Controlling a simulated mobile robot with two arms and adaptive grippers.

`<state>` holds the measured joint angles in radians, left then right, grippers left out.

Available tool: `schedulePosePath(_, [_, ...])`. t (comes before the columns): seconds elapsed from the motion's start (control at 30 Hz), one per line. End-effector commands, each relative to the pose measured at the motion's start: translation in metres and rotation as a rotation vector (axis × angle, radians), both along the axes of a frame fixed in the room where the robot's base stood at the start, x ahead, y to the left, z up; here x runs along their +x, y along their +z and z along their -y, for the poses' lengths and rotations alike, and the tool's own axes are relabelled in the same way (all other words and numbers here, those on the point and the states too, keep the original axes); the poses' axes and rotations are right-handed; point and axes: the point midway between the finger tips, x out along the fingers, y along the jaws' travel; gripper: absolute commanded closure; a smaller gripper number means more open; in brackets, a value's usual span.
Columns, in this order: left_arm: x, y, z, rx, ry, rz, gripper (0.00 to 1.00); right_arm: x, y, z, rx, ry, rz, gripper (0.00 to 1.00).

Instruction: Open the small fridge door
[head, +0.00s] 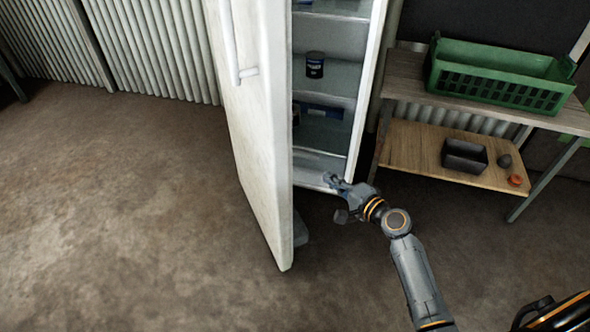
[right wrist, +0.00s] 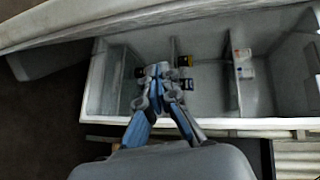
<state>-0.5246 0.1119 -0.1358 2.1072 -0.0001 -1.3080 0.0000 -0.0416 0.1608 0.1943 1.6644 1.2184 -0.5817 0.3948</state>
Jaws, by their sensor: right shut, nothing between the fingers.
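The white fridge door (head: 258,120) stands wide open in the head view, swung out toward me, with its handle (head: 236,50) on the outer face. The fridge interior (head: 330,75) shows shelves with a dark can (head: 314,65) and some blue items. My right gripper (head: 332,181) is shut and empty, at the bottom front of the fridge opening, to the right of the door's inner side. In the right wrist view the shut gripper (right wrist: 160,70) shows against the open fridge interior (right wrist: 205,85), and the door (right wrist: 100,22) runs along the top. My left gripper is not in view.
A shelf unit (head: 405,80) stands right of the fridge, with a green crate (head: 500,72) on top and a dark box (head: 464,156) on its lower board. Corrugated wall (head: 150,45) is behind. The floor (head: 110,200) at left is clear.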

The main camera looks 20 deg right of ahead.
Motion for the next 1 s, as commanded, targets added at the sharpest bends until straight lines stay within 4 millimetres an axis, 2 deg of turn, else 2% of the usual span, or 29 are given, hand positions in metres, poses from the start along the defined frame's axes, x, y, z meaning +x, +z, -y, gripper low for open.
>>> schedulePosePath(0.03, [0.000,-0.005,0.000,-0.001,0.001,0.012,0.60,0.004,0.009,0.001,0.044,0.006,0.053,1.00])
schedulePosePath(0.13, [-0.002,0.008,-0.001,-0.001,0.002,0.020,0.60,0.005,0.040,0.000,0.115,0.023,0.121,1.00])
schedulePosePath(0.2, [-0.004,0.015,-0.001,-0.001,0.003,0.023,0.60,0.005,0.054,0.000,0.143,0.031,0.148,1.00])
schedulePosePath(0.3, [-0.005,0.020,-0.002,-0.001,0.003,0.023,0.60,0.007,0.063,-0.001,0.160,0.037,0.162,1.00])
schedulePosePath(0.47, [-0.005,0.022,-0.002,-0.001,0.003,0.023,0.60,0.025,0.065,-0.008,0.161,0.037,0.163,1.00])
schedulePosePath(0.83, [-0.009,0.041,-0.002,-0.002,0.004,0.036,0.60,0.098,0.064,-0.037,0.159,0.037,0.162,1.00])
schedulePosePath(1.0, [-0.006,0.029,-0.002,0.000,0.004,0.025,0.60,0.094,0.064,-0.063,0.160,0.036,0.159,1.00])
